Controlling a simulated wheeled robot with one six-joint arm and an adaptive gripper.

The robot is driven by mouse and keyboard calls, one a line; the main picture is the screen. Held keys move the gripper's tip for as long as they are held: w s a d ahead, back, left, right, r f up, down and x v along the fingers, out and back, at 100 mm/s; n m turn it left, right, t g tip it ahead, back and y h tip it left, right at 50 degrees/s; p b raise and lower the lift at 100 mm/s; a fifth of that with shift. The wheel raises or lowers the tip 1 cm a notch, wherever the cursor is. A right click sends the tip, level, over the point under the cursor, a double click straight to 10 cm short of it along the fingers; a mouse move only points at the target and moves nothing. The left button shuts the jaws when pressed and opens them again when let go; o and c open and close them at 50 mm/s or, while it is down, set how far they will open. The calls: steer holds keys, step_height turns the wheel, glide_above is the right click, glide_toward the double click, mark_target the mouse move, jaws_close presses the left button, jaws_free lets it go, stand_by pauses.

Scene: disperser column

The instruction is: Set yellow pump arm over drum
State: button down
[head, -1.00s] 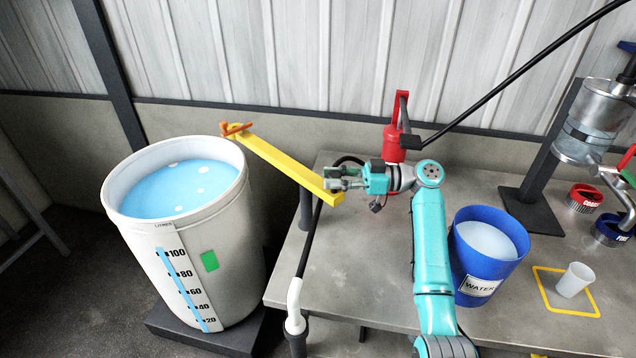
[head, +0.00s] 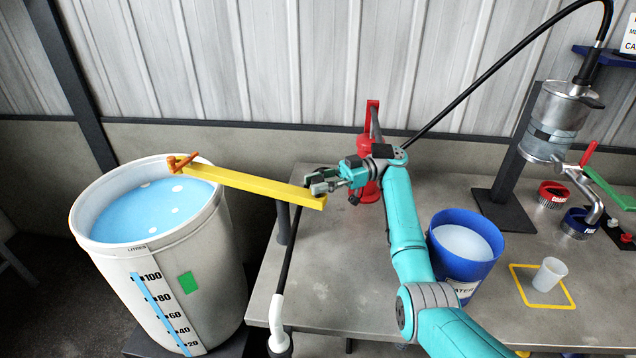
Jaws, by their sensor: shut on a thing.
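The yellow pump arm (head: 250,184) runs from a dark post at the table's left edge toward the left. Its orange end (head: 183,161) is over the right part of the drum's mouth. The white drum (head: 190,285) stands left of the table, open at the top, with blue liquid (head: 140,212) and a litre scale on its side. My gripper (head: 318,186) is shut on the right end of the yellow arm, above the table. The exact finger contact is too small to see clearly.
A red hand pump (head: 369,180) stands just behind my gripper. A blue water bucket (head: 464,255), a small white cup (head: 549,274) inside a yellow square, and a metal disperser (head: 556,122) are to the right. A white pipe elbow (head: 277,315) is at the table's front left.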

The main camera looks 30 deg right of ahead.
steer(key=shift+f, duration=0.1)
steer(key=c, duration=0.8)
jaws_free()
steer(key=shift+a, duration=0.1)
